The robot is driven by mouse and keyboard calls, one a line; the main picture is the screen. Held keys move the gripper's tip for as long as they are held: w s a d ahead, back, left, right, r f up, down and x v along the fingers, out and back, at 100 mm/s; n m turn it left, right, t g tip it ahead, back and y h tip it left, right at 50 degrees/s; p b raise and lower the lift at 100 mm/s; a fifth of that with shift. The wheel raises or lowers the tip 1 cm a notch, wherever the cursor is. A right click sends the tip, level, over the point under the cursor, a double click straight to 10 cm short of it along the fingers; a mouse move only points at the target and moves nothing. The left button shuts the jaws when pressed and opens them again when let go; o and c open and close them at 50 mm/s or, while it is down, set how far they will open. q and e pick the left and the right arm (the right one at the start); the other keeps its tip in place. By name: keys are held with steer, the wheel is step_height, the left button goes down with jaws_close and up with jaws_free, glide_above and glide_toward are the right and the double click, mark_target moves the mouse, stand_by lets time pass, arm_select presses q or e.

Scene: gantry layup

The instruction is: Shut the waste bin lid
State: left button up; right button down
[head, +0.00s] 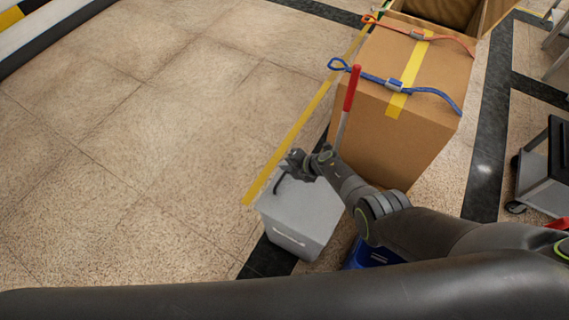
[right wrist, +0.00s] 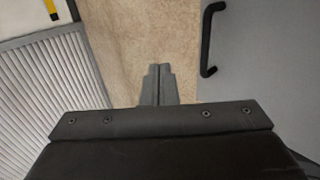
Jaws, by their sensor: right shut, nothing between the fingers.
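The grey waste bin (head: 294,238) stands on the floor left of the cardboard box. Its lid (head: 312,192) looks flat across the top of the bin, but my gripper and arm partly cover it, so I cannot tell if it sits fully down. The black lid handle (head: 279,184) is near its left edge; in the right wrist view the handle (right wrist: 208,40) lies on a smooth grey surface at the right. My right gripper (head: 292,163) is just above the lid's far edge. Its fingers (right wrist: 158,72) are shut and empty. My left gripper is out of view.
A tall cardboard box (head: 405,140) with blue and orange straps and a red-handled tool (head: 351,90) stand beyond the bin. A blue container (head: 372,256) is partly hidden under my arm. A dark cart (head: 545,165) is at the right. The floor at left is clear.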

step_height(320, 180, up, 6)
steer(key=p, duration=0.5)
steer(key=shift+s+d, duration=0.45)
steer(key=shift+r, duration=0.1)
